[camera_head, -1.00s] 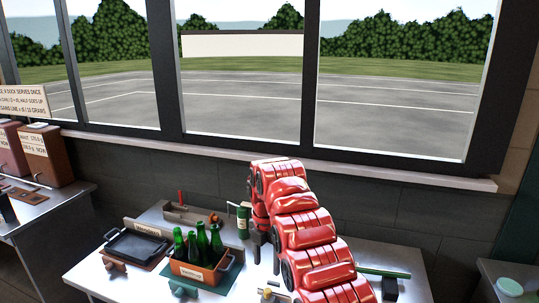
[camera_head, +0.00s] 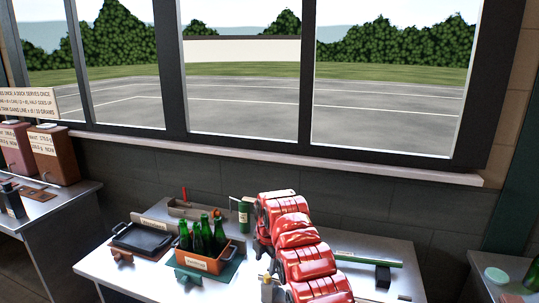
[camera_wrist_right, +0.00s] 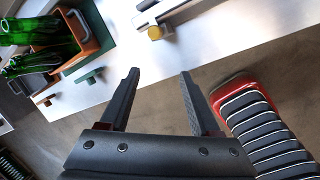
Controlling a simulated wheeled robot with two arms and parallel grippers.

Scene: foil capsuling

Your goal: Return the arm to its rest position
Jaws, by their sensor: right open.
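My right arm (camera_head: 300,252) is red and reaches over the worktable in the head view. Its gripper fingers are hidden there behind the arm. In the right wrist view my right gripper (camera_wrist_right: 159,74) is open. Nothing is between its two dark fingers, which show over the floor just off the table's edge. My left arm and gripper are in neither view.
An orange crate (camera_head: 203,266) of green bottles stands left of my arm, beside a black tray (camera_head: 142,238). A dark green cylinder (camera_head: 243,214) stands behind. A green rod (camera_head: 368,260) and black block (camera_head: 383,276) lie right. A side table (camera_head: 70,196) stands left.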

